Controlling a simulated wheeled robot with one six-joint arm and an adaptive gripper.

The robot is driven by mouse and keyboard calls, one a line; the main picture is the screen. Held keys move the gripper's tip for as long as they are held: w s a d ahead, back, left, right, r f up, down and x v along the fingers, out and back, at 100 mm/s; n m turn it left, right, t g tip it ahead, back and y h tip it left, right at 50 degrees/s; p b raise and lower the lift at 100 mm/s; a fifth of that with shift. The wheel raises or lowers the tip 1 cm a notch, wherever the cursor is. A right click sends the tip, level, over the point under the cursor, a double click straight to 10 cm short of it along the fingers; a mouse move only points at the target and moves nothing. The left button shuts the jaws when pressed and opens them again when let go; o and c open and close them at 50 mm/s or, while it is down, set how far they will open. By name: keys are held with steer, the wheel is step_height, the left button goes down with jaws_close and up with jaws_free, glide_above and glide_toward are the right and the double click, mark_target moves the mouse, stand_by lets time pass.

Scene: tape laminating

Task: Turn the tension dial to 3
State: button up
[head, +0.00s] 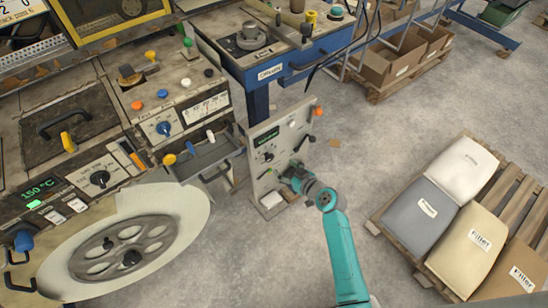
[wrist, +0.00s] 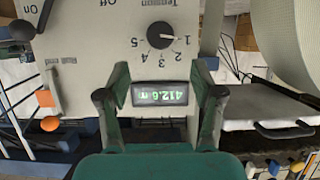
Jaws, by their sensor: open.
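The tension dial (wrist: 160,35) is a black round knob on a pale panel (wrist: 110,45), under the word Tension, at the top of the wrist view. Its pointer mark points right, towards 1; the numbers 1 to 5 curve around it. In the head view the panel (head: 257,179) stands upright at the centre, with a small black knob (head: 268,157). My gripper (wrist: 161,97) is open and empty. Its two fingers are apart on either side of the lit display (wrist: 160,93), short of the dial in the picture. In the head view my gripper (head: 287,176) is close to the panel's lower right.
The panel also carries an orange knob (wrist: 45,98) and a black knob (wrist: 22,30) at the left of the wrist view. A machine with a large roll (head: 175,215) stands left. A pallet with sacks (head: 462,170) is at the right.

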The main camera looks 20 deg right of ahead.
mark_target(271, 158)
steer(key=x, duration=0.9)
steer(key=shift+w, duration=0.15)
steer(key=c, duration=1.1)
